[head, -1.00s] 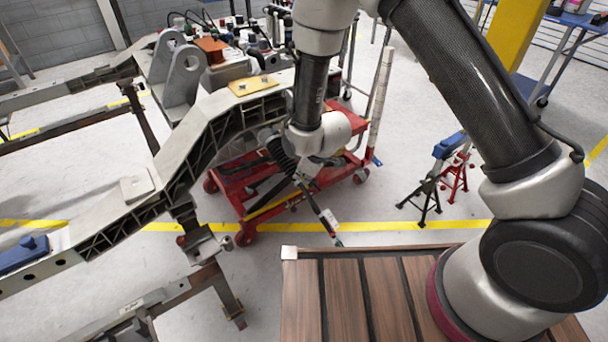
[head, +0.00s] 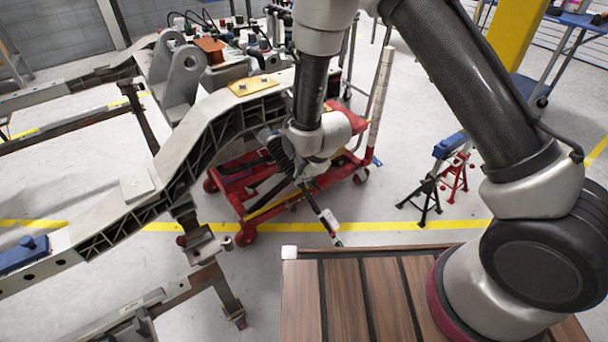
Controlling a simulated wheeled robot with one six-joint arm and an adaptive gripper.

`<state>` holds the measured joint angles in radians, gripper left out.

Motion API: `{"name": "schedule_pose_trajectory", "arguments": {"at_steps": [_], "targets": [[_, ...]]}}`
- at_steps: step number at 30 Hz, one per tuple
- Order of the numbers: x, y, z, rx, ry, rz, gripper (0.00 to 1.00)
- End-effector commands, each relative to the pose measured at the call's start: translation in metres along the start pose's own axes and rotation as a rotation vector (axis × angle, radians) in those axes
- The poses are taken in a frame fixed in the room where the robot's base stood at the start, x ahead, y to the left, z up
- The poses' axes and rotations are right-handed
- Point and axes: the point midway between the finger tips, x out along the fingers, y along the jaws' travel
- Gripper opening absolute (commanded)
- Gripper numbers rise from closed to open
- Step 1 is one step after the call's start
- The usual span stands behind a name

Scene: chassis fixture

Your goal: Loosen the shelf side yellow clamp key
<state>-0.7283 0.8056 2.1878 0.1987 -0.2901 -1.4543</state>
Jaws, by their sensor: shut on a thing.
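My gripper (head: 277,150) is the dark, ridged end of the arm, beside the near face of the grey chassis rail, below the yellow plate (head: 253,85). It points left toward the rail and is shut on the clamp key. My own wrist hides part of it, and the fingertips are too small and dark to make out. The yellow clamp key itself cannot be made out. The chassis rail (head: 225,106) runs from the lower left up to the right, with a ribbed side facing me.
A red wheeled cart (head: 236,196) stands under and behind my gripper. A dark bar with a white label (head: 329,217) slants down below the wrist. Red and black jack stands (head: 428,198) stand on open floor at right. A wood-slatted deck (head: 345,296) fills the foreground.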

Motion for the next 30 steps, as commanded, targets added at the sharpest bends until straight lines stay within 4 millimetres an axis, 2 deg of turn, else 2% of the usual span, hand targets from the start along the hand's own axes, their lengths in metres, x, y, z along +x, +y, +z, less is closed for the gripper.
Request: {"name": "schedule_pose_trajectory", "arguments": {"at_steps": [9, 21, 25, 30], "targets": [[-0.0001, 0.0002, 0.0001, -0.075, 0.0, 0.001, 0.0], [-0.0001, 0.0003, 0.0001, -0.081, 0.0, 0.001, 0.0], [-0.0001, 0.0003, 0.0001, -0.081, 0.0, 0.001, 0.26], [-0.0001, 0.0002, 0.0001, -0.081, 0.0, 0.0, 0.27]]}}
